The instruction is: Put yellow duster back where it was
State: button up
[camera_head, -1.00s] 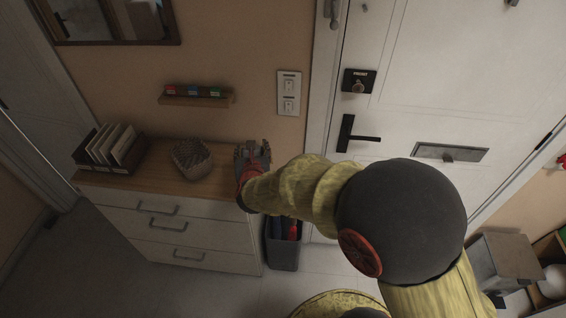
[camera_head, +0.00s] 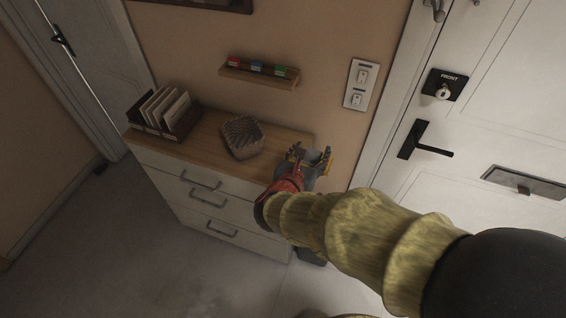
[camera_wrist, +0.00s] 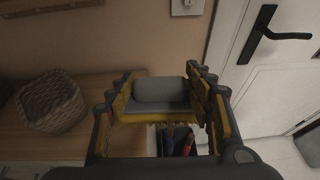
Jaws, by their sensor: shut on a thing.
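My gripper (camera_head: 311,156) is over the right end of the wooden dresser top, right of the woven basket. In the wrist view my gripper (camera_wrist: 163,100) is shut on a grey-backed thing with a jagged yellow strip along its lower edge, which I take for the yellow duster (camera_wrist: 163,88). It spans the gap between the two fingers. In the head view the fingers mostly hide it. The bin (camera_wrist: 165,141) with red and dark things inside shows below it, beside the dresser.
The dresser (camera_head: 278,134) carries the woven basket (camera_head: 241,138) and a dark letter holder (camera_head: 187,126). A wall shelf (camera_head: 262,76) holds red, blue and green items. A switch plate (camera_head: 361,84) and a white door with a black handle (camera_head: 424,146) are to the right.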

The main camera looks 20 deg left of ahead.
jog(key=s+a, duration=0.4)
jog(key=shift+n, duration=0.3)
jog(key=w+a+f+b, duration=0.1)
jog(key=w+a+f, duration=0.1)
jog(key=w+f, duration=0.1)
jog(key=w+a+f, duration=0.2)
jog(key=w+f, duration=0.1)
jog(key=w, duration=0.1)
jog(key=w+a+f+b, duration=0.1)
jog(key=w+a+f, duration=0.1)
jog(key=w+f, duration=0.1)
jog(key=shift+w+a+f+b, duration=0.15)
jog(key=shift+w+f+b, duration=0.05)
jog(key=shift+w, duration=0.25)
jog(key=shift+w+a+f+b, duration=0.1)
jog(key=shift+w+f+b, duration=0.05)
jog(key=shift+w, duration=0.25)
jog(key=shift+w+f, duration=0.15)
jog(key=shift+f, duration=0.05)
jog(key=shift+a+f+b, duration=0.1)
jog(key=shift+f+b, duration=0.4)
jog(key=shift+f, duration=1.05)
jog(key=shift+f, duration=0.2)
jog(key=o, duration=1.1)
jog(key=shift+r, duration=0.1)
